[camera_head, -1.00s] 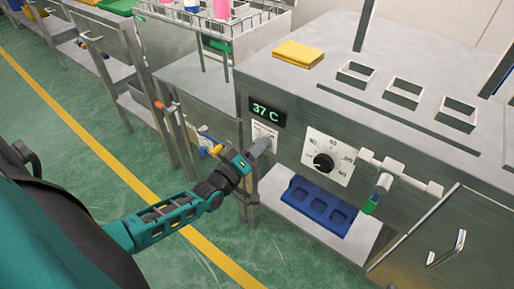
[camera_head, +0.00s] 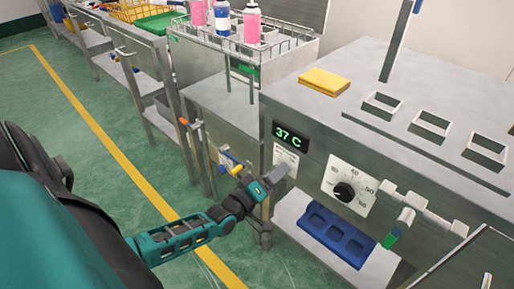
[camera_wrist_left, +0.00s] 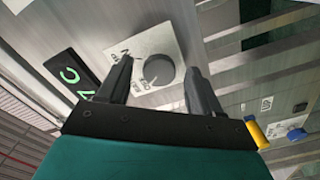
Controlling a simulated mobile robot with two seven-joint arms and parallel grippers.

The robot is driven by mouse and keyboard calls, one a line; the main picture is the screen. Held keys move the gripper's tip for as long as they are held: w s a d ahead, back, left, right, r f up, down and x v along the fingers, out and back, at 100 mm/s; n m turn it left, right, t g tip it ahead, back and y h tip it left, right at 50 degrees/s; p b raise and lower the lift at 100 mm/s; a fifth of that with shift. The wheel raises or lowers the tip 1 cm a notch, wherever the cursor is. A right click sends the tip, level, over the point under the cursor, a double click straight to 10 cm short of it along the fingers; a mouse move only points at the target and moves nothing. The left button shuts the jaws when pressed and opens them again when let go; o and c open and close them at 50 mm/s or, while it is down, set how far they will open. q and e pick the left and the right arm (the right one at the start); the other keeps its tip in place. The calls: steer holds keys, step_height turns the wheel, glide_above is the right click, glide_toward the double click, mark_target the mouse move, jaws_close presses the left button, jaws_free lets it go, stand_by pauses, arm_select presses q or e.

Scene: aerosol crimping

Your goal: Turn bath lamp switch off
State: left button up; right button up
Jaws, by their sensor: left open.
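The bath lamp switch appears as a round dark grey knob (camera_wrist_left: 158,72) on a pale marked plate; its lettering is too blurred to read. In the head view this white plate (camera_head: 285,157) sits below the 37 C display (camera_head: 291,136), and my left gripper partly covers it. My left gripper (camera_head: 286,171) is at the plate. In the left wrist view its open fingers (camera_wrist_left: 160,75) are on either side of the knob; I cannot tell if they touch it. My right gripper is in neither view.
A white temperature dial (camera_head: 349,189) is on the panel to the right, with white pipe fittings (camera_head: 425,210) beyond it. A blue tray (camera_head: 335,236) lies on the shelf below. Yellow and blue handles (camera_head: 232,163) stick out left of my gripper. A yellow cloth (camera_head: 324,81) lies on top.

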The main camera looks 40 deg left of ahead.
arm_select(q)
steer(key=s+p, duration=0.1)
steer(key=s, duration=1)
steer(key=shift+s+a+p, duration=0.25)
steer(key=shift+a+p, duration=0.15)
steer(key=shift+a, duration=0.05)
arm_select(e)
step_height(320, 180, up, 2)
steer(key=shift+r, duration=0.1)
arm_select(q)
steer(key=s+d+r+m+g+p, duration=0.2)
steer(key=d+r+m+g+p, duration=0.1)
steer(key=d+m+p, duration=0.2)
steer(key=s+d+r+m+g+h+p, duration=0.1)
steer(key=s+d+r+m+g+p, duration=0.2)
steer(key=d+m, duration=0.5)
steer(key=shift+r+g+p, duration=0.5)
steer(key=shift+r+p, duration=0.3)
steer(key=shift+p, duration=0.45)
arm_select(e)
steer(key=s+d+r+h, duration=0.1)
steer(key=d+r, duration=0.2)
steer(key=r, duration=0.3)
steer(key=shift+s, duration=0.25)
arm_select(q)
steer(key=shift+s+d, duration=0.1)
